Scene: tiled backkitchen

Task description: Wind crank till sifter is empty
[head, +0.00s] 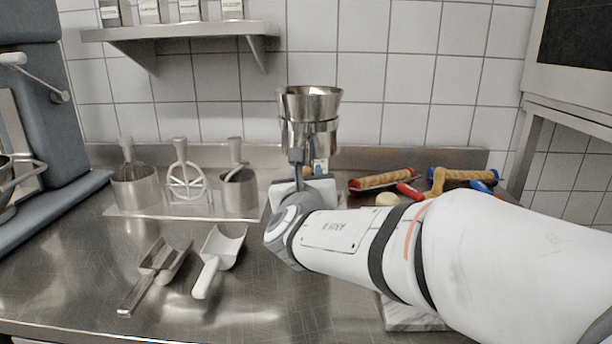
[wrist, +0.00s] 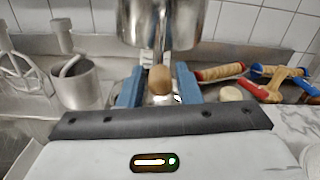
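The sifter (head: 310,104) is a shiny metal cup with a flared top, standing upright near the back wall. Its lower part also shows in the wrist view (wrist: 165,22). I cannot see what is inside it. A brown wooden crank knob (wrist: 160,79) shows just below the sifter. My gripper (wrist: 159,88) has its two blue fingers apart, one on each side of the knob, with a visible gap at each side. Whether the knob lies fully between the fingertips or beyond them is hard to tell. In the head view my arm hides most of the area below the sifter.
A metal scoop (head: 155,272) and a white-handled scoop (head: 218,259) lie at the front left. A tray (head: 150,211) holds metal cups and whisk tools. A shelf (head: 180,31) hangs above.

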